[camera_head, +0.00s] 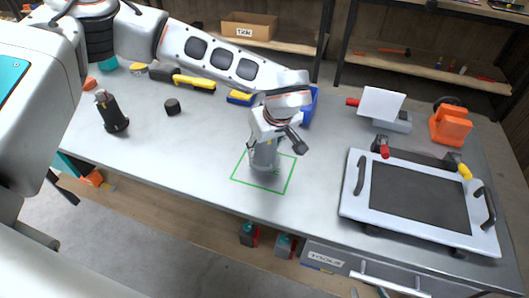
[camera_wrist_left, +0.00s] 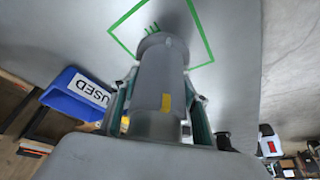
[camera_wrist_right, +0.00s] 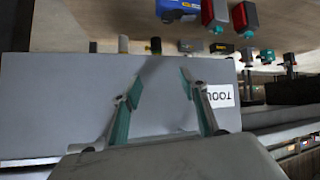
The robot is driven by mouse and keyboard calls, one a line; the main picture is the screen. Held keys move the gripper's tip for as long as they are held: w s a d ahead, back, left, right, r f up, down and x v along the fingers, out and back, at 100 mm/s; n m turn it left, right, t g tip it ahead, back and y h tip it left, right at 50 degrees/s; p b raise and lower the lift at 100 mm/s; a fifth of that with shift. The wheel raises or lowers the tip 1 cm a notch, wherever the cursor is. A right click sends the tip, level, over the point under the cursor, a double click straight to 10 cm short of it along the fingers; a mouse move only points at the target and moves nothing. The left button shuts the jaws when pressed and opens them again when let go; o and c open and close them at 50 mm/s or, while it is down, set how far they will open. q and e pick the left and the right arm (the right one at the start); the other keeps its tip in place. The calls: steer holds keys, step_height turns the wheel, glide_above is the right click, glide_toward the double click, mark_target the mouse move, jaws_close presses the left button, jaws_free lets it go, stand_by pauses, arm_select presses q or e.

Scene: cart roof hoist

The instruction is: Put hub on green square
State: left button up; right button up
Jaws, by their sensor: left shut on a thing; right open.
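The hub (camera_head: 263,156) is a grey cylinder with a wider flange at its lower end. It stands about upright over the green square outline (camera_head: 291,176), within its edges as seen in the head view. My left gripper (camera_wrist_left: 158,105) is shut around the hub (camera_wrist_left: 158,72), one finger on each side. In the left wrist view the flange overlaps the near part of the green square (camera_wrist_left: 207,40). I cannot tell whether the hub touches the table. My right gripper (camera_wrist_right: 160,88) is open and empty, in front of a grey drawer front (camera_wrist_right: 60,100).
A tray with dark inside and handles (camera_head: 350,200) lies at the right. An orange block (camera_head: 450,125) and a white sheet (camera_head: 381,104) stand behind it. A blue bin (camera_wrist_left: 75,95) is behind the hub. A dark tool (camera_head: 112,112) and a black puck (camera_head: 172,106) are at the left.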

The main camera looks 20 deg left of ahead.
mark_target(264, 153)
arm_select(q)
step_height(264, 153, down, 3)
steer(key=shift+r, duration=0.15)
steer(key=shift+f, duration=0.3)
steer(key=o, duration=1.6)
steer(key=shift+d+r, duration=0.1)
steer(key=shift+r, duration=0.35)
steer(key=v, duration=1.1)
steer(key=shift+r+p, duration=0.15)
steer(key=shift+p, duration=0.15)
